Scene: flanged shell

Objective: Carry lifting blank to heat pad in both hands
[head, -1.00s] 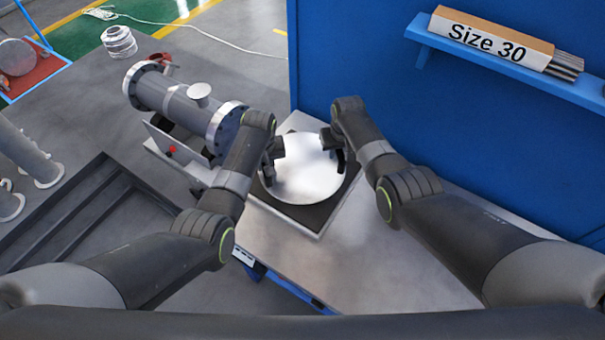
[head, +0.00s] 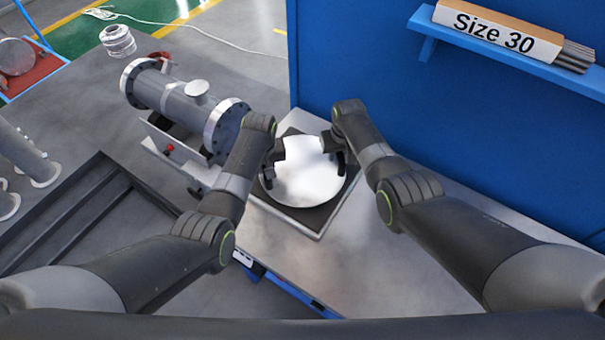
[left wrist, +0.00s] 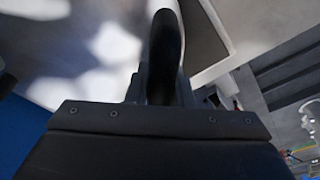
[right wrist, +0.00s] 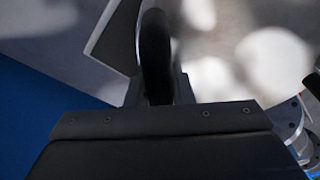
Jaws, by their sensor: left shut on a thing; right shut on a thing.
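The lifting blank (head: 303,180) is a bright round metal disc, seen in the middle of the head view. It also shows as a pale surface in the left wrist view (left wrist: 95,45) and the right wrist view (right wrist: 225,55). My left gripper (head: 270,172) is shut on its left edge, and my right gripper (head: 340,160) is shut on its right edge. The disc is over the dark square heat pad (head: 318,220), whose border shows around it. I cannot tell whether the disc touches the pad. The fingertips are partly hidden.
The pad lies on a metal bench (head: 370,255) against a blue wall (head: 350,60). A flanged grey shell (head: 180,100) stands close left of my left arm. A blue shelf (head: 480,55) with a Size 30 box (head: 495,30) is at upper right. The bench front is clear.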

